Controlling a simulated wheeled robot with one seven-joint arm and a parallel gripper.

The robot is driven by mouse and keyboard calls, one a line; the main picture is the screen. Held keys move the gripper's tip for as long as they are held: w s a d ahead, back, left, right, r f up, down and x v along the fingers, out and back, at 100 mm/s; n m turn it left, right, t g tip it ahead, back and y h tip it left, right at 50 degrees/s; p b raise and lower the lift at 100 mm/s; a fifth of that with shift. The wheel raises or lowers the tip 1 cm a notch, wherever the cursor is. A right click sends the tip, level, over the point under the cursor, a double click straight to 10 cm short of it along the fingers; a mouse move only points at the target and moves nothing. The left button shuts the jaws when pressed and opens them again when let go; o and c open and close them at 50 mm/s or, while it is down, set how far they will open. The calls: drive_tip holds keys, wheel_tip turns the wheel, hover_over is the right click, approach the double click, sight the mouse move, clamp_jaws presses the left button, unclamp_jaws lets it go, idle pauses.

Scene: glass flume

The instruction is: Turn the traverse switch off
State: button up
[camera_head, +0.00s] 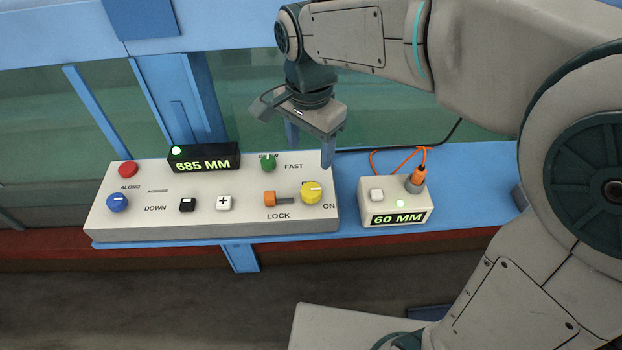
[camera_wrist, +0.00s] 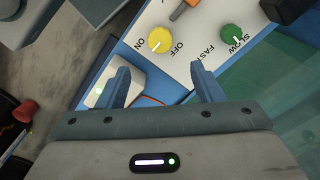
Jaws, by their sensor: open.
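The control panel (camera_head: 150,215) is a cream sloped box on a blue shelf. The yellow knob (camera_head: 311,193) sits at its right end beside the ON label. In the wrist view the yellow knob (camera_wrist: 159,40) lies between the ON and OFF labels, with a short pale mark on its face. I cannot tell surely which label the mark points to. My gripper (camera_head: 310,146) hangs above and behind the panel's right end, apart from the knob. Its fingers are spread and empty, and in the wrist view my gripper (camera_wrist: 160,70) has the yellow knob beyond the gap.
The orange LOCK lever (camera_head: 270,198) is just left of the yellow knob, and the green SLOW/FAST knob (camera_head: 268,163) is behind. A small 60 MM box (camera_head: 385,215) with an orange cable stands to the right. The 685 MM display (camera_head: 203,157) rises at the back left.

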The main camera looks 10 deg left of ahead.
sight(310, 190)
wheel_tip(310, 190, down, 12)
drive_tip(key=shift+f+p, duration=0.1)
drive_tip(key=shift+p, duration=0.2)
drive_tip(key=c, duration=1)
